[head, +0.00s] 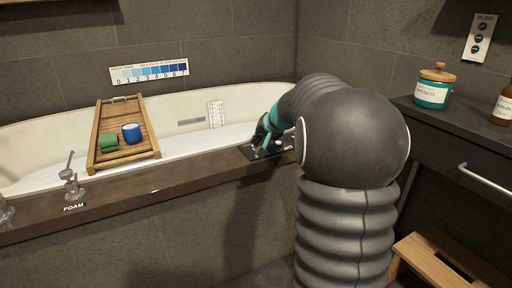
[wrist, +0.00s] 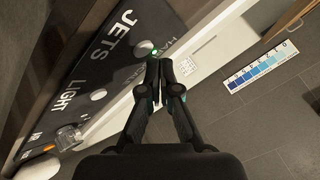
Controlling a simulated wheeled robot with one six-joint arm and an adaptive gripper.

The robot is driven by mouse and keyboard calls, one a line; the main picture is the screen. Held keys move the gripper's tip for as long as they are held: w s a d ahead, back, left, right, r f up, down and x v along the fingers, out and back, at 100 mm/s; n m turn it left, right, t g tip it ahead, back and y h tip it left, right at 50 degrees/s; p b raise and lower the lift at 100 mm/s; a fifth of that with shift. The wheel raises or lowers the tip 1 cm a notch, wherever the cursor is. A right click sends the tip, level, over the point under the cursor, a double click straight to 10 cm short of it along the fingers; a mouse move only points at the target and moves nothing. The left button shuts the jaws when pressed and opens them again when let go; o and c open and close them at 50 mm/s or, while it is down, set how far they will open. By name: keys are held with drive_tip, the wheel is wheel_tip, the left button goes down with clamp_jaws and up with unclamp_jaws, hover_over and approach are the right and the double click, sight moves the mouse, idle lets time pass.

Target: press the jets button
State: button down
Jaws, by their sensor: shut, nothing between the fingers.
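The black control panel (head: 252,153) lies on the tub's ledge and fills the left of the wrist view (wrist: 85,65). White JETS lettering (wrist: 119,34) is near its top and LIGHT lettering (wrist: 69,97) is lower. A small round pale button (wrist: 98,95) shows right of the LIGHT word. A small green-lit spot (wrist: 155,51) shows right of JETS, close to my fingertips; I cannot tell which control it belongs to. My gripper (wrist: 159,64) is shut and empty, over the panel's right edge in the wrist view. Whether it touches is unclear. In the head view my arm partly hides the panel.
A clear knob (wrist: 68,137) stands on the panel's lower part, beside an orange piece (wrist: 43,149).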

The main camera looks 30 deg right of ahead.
drive_tip(key=shift+r, duration=0.2)
drive_tip(key=shift+r+p, duration=1.75)
drive_tip(key=shift+r, duration=0.7)
drive_tip(key=shift+f, duration=0.1)
drive_tip(key=s+f+g, duration=0.1)
drive_tip(key=s+f, duration=0.1)
drive_tip(key=s+a+f+g, duration=0.1)
drive_tip(key=s+f, duration=0.1)
drive_tip(key=f, duration=0.1)
drive_tip(key=shift+s+a+f, duration=0.1)
drive_tip(key=shift+s, duration=0.15)
drive_tip(key=s+a+r+n+p, duration=0.2)
drive_tip(key=s+a, duration=0.4)
drive_tip(key=s, duration=0.5)
drive_tip(key=s+a+r+n+g+p, duration=0.1)
drive_tip(key=s+a+r+n+p, duration=0.1)
drive_tip(key=s+a, duration=0.4)
drive_tip(key=s+a+r+n+h+p, duration=0.1)
drive_tip(key=s+a, duration=0.5)
drive_tip(key=s, duration=0.9)
drive_tip(key=shift+s+a+r+n+g+p, duration=0.15)
drive_tip(key=shift+s+r+n+g+p, duration=0.35)
drive_tip(key=shift+r+n, duration=0.55)
